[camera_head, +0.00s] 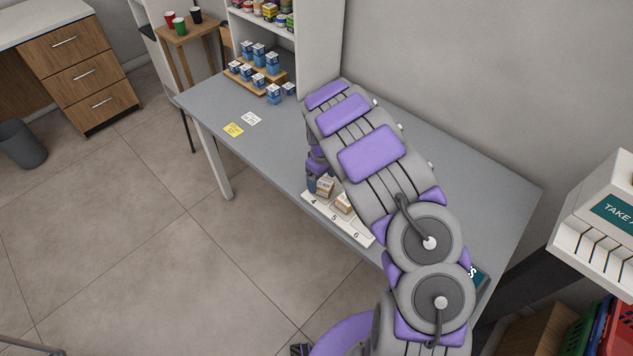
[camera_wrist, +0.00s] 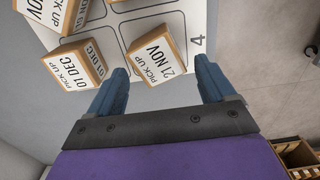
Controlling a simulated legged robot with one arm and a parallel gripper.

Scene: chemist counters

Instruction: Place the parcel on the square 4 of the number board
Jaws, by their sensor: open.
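A small parcel (camera_wrist: 155,62) with a white "21 NOV" pick-up label lies on the number board beside the printed 4 in the wrist view. It overlaps the lower part of that outlined square. My gripper (camera_wrist: 160,75) is open, with one blue finger on each side of this parcel and visible gaps to both. In the head view the white number board (camera_head: 335,226) shows 4, 5 and 6 along its front edge. My arm hides the rest of the board.
In the wrist view a "01 DEC" parcel (camera_wrist: 72,66) lies close to my left finger, with more parcels at upper left. Blue-and-white boxes (camera_head: 258,68) stand on the counter's far end. The grey counter (camera_head: 200,98) is clear near two labels (camera_head: 233,130).

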